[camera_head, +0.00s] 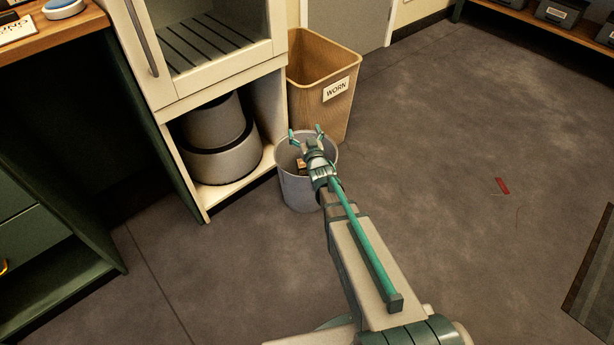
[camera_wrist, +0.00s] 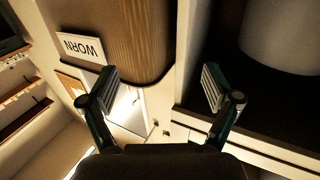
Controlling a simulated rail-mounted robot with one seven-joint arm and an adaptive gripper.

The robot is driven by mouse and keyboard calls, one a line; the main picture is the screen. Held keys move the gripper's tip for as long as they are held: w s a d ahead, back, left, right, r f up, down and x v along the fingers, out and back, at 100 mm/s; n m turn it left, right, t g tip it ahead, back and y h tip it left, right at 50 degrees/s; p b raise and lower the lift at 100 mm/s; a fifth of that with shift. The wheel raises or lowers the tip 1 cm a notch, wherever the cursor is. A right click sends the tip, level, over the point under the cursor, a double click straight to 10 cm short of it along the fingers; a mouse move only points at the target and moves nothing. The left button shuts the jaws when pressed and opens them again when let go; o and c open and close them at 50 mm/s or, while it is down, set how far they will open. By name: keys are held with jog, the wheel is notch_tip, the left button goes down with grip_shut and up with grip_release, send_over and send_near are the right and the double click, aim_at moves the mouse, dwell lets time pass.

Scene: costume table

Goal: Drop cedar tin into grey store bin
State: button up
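The grey bin (camera_head: 298,190) stands on the floor in front of the wooden bin, beside the cream cabinet. Inside it a small brown object (camera_head: 301,165) shows in part; it may be the cedar tin, but I cannot tell for sure. My gripper (camera_head: 306,132) is over the grey bin's far rim, with its fingers spread. In the wrist view my gripper (camera_wrist: 160,88) is open, with nothing between the fingertips. The grey bin does not show clearly in the wrist view.
A tall wooden bin labelled WORN (camera_head: 322,75) stands just behind, also seen in the wrist view (camera_wrist: 135,35). The cream cabinet (camera_head: 225,88) at left holds dark round containers (camera_head: 222,160). A green desk (camera_head: 45,225) is farther left. The floor at right is mostly clear, with a small red item (camera_head: 502,186).

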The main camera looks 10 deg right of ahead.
dwell(0.3)
notch_tip(320, 180, up, 10)
dwell(0.6)
dwell(0.3)
jog(key=s+d+f+g+h+p, duration=0.1)
jog(key=s+f+g+p, duration=0.3)
jog(key=s+p, duration=0.35)
jog(key=s+f+m+g+p, duration=0.1)
jog(key=s+f+g+p, duration=0.3)
jog(key=s+p, duration=0.35)
jog(key=s+d+f+g+h+p, duration=0.1)
jog(key=s+f+g+p, duration=0.3)
jog(key=s+p, duration=0.35)
jog(key=s+r+g+p, duration=0.3)
jog(key=s+g+p, duration=0.1)
jog(key=s, duration=0.8)
jog(key=s+a+r+g+p, duration=0.1)
jog(key=s+r+g+p, duration=0.2)
jog(key=s+p, duration=0.4)
jog(key=s+a+r+g+y+p, duration=0.1)
jog(key=s+r+g+p, duration=0.2)
jog(key=s, duration=1.4)
jog(key=g+p, duration=0.2)
jog(key=shift+s+r+g+p, duration=0.25)
jog(key=shift+r+g+p, duration=0.05)
jog(key=shift+g, duration=0.1)
